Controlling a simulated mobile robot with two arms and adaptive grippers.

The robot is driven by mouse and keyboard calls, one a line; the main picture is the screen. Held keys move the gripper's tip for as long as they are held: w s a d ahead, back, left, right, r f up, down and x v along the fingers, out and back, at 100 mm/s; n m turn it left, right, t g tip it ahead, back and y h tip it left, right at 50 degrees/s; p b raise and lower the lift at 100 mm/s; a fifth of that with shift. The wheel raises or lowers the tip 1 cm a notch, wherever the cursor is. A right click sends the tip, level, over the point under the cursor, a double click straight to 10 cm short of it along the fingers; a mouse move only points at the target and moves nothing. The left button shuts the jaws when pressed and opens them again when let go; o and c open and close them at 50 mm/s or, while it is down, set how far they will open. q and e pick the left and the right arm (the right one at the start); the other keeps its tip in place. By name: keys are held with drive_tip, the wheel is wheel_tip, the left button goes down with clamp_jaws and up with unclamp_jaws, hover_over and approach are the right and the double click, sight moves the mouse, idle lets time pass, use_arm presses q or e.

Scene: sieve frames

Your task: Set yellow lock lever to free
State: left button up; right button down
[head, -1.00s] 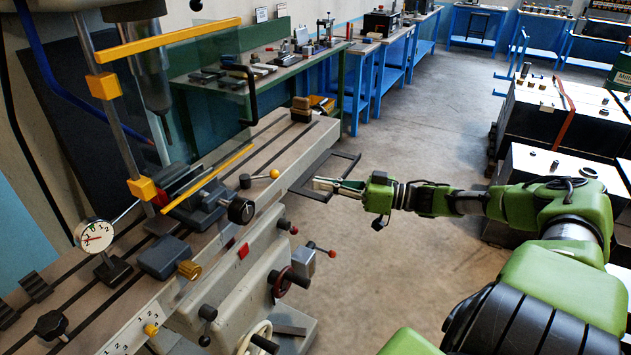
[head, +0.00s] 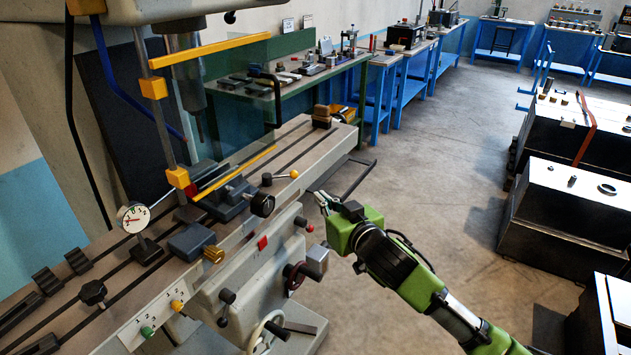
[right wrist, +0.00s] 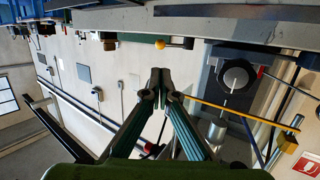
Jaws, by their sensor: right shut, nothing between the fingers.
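The yellow-knobbed lever (head: 293,174) sits on the front side of the machine table, its rod running left to a dark pivot. Its yellow ball also shows in the right wrist view (right wrist: 160,44), just beyond my fingertips. My right gripper (head: 321,197) is in front of the table edge, a little right of and below the ball in the head view. In the right wrist view my right gripper (right wrist: 160,82) has its fingers together, with nothing between them. A gap shows between the fingertips and the ball. My left gripper is not in view.
A black dial knob (head: 262,204) is left of the lever. A clear guard with yellow bars (head: 210,51) stands over the table. Open floor (head: 430,170) lies to the right.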

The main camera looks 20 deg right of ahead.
sight(295, 176)
drive_tip(key=p+x, duration=0.1)
drive_tip(key=x, duration=1.3)
drive_tip(key=shift+f, duration=0.2)
drive_tip(key=shift+a+r+p, duration=0.1)
drive_tip(key=shift+p, duration=0.3)
